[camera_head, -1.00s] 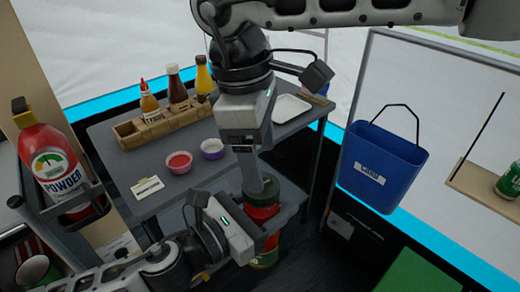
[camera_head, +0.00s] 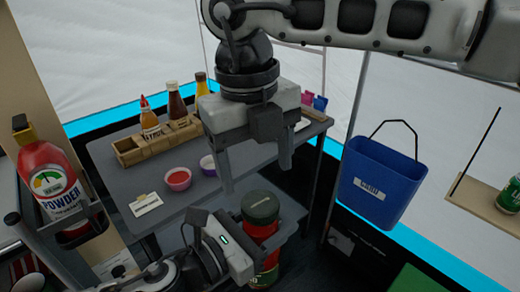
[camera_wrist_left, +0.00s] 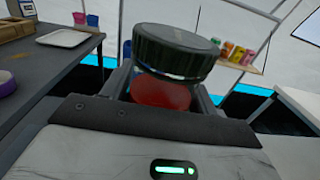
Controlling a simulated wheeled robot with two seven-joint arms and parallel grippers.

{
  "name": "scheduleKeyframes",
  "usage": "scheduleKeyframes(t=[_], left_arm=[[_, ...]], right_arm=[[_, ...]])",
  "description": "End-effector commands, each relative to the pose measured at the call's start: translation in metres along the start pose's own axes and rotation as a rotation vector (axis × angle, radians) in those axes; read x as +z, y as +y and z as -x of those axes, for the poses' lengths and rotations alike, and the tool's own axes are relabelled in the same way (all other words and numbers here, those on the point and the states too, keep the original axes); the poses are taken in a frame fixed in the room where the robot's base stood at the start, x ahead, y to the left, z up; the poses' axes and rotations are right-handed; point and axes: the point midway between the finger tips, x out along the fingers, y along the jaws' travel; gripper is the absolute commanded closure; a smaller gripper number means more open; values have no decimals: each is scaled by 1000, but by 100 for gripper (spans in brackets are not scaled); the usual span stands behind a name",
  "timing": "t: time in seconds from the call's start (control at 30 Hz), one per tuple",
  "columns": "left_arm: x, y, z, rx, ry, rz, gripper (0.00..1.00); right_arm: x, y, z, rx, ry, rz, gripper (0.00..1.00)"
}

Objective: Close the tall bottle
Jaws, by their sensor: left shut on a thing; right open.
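The tall bottle (camera_head: 263,231) is a red jar with a dark green lid (camera_head: 260,206) on its top.
A blue bin (camera_head: 382,175) hangs to the right. A powder bottle (camera_head: 50,180) stands at left.

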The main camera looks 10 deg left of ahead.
Motion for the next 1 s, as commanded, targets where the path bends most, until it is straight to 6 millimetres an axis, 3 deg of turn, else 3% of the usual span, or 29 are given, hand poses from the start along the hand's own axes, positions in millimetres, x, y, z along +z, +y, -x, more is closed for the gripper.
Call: scheduleKeyframes(t=[0.4, 0.6, 0.8, 1.0], left_arm=[[4, 0, 0, -2, -9, -2, 100], [4, 0, 0, -2, -9, -2, 100], [4, 0, 0, -2, -9, -2, 100], [4, 0, 0, -2, -9, -2, 100]], right_arm=[[-1, -3, 9, 14, -44, 1084, 29], [0, -5, 12, 3, -68, 1515, 29], [0, -6, 15, -6, -81, 1750, 29], [0, -6, 15, -10, -83, 1803, 29]])
